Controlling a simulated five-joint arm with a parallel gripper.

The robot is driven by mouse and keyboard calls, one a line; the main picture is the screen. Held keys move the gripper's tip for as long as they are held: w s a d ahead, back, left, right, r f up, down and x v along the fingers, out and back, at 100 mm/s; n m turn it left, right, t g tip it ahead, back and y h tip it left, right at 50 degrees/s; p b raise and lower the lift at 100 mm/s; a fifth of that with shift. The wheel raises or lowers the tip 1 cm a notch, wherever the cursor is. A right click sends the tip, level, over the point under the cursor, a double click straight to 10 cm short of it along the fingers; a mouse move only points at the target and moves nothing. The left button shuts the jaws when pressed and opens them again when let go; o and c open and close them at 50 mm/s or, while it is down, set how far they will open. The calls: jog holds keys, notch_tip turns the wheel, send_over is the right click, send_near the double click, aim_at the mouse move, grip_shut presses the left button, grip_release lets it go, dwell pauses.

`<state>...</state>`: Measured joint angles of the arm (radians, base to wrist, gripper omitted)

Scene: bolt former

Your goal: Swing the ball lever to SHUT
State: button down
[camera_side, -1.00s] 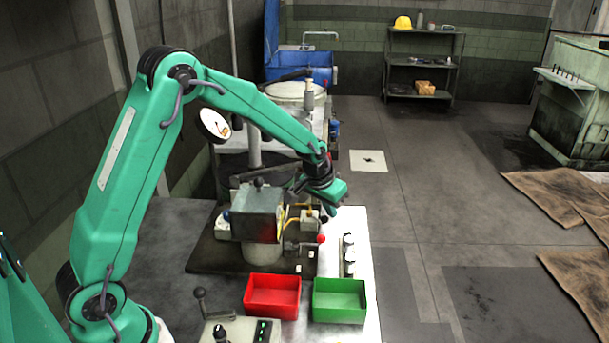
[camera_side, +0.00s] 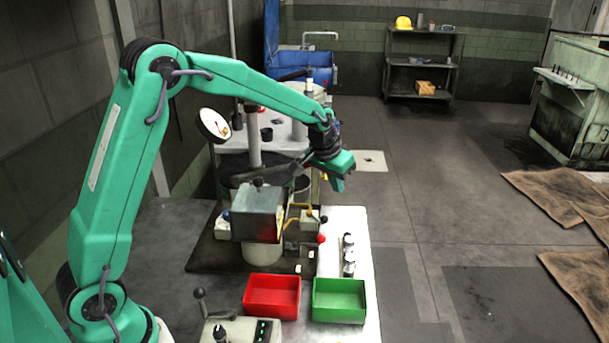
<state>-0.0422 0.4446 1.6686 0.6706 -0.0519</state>
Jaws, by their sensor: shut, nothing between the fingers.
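A lever with a red ball (camera_side: 321,238) sits at the front right of the grey machine box (camera_side: 257,213). The lever's arm is small, and I cannot read any SHUT mark. A black ball knob (camera_side: 324,219) shows just above it, beside a small pale block with yellow piping. My gripper (camera_side: 338,187) is shut and empty. In the picture it is above and slightly right of both balls, apart from them.
A red bin (camera_side: 272,296) and a green bin (camera_side: 340,301) stand in front. Several metal parts (camera_side: 348,255) stand on the pale bench top right of the lever. A round gauge (camera_side: 214,125) and a post rise behind the box. A control box (camera_side: 240,331) with a handle is at the front.

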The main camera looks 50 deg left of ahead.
jog(key=shift+v, duration=1.9)
jog(key=c, duration=1.5)
grip_release()
jog(key=shift+a, duration=0.2)
jog(key=shift+o, duration=0.9)
jog(key=shift+f+n, duration=0.15)
jog(key=shift+n, duration=0.15)
jog(key=f+n+g, duration=0.1)
jog(key=n, duration=0.3)
jog(key=f+n+g, duration=0.2)
jog(key=n, duration=0.3)
jog(key=f+n+g, duration=0.1)
jog(key=n+g, duration=0.1)
jog(key=n, duration=0.3)
jog(key=shift+s+a+f, duration=0.25)
jog(key=shift+s, duration=0.05)
jog(key=shift+f, duration=0.2)
jog(key=shift+s+a+f, duration=0.1)
jog(key=shift+s+f, duration=0.1)
jog(key=shift+f, duration=1.7)
jog(key=shift+s+f, duration=0.15)
jog(key=shift+f, duration=1.7)
